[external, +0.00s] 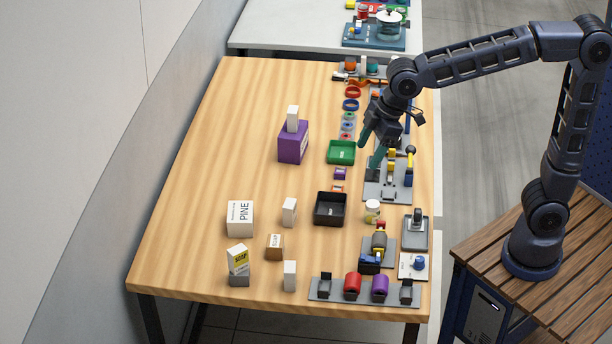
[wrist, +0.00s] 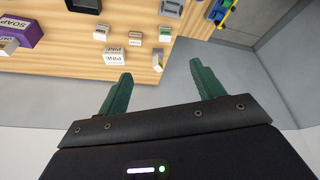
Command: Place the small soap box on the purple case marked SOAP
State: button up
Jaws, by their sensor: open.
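The purple case (external: 290,150) stands left of the green tray. Its SOAP lettering reads clearly in the wrist view (wrist: 22,30). A small white box (external: 293,119) stands upright on top of the case; in the wrist view the box (wrist: 8,46) shows at the left edge with dark marks, too small to read. A small tan box (external: 274,247) with a white top, whose label seems to read SOAP, sits on the near table. My gripper (external: 370,153) is open and empty, right of the green tray and apart from both boxes. Its spread green fingers show in the wrist view (wrist: 160,72).
The green tray (external: 341,152) and black tray (external: 331,209) lie mid-table. Fixtures crowd the right edge; the far-left tabletop is clear.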

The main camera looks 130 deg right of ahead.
jog(key=s+a+n, duration=0.1)
jog(key=s+a, duration=0.3)
jog(key=a, duration=0.5)
jog(key=s+a+n, duration=0.1)
jog(key=s+a, duration=0.3)
jog(key=a, duration=0.6)
jog(key=s+a+f+n+y, duration=0.1)
jog(key=s+a+f+y, duration=0.1)
jog(key=s+a+f, duration=0.3)
jog(key=s+a, duration=0.4)
jog(key=s, duration=0.3)
jog(key=shift+s+a+f+n+t, duration=0.15)
jog(key=shift+a+f+n+t, duration=0.05)
jog(key=shift+a+n+t, duration=0.2)
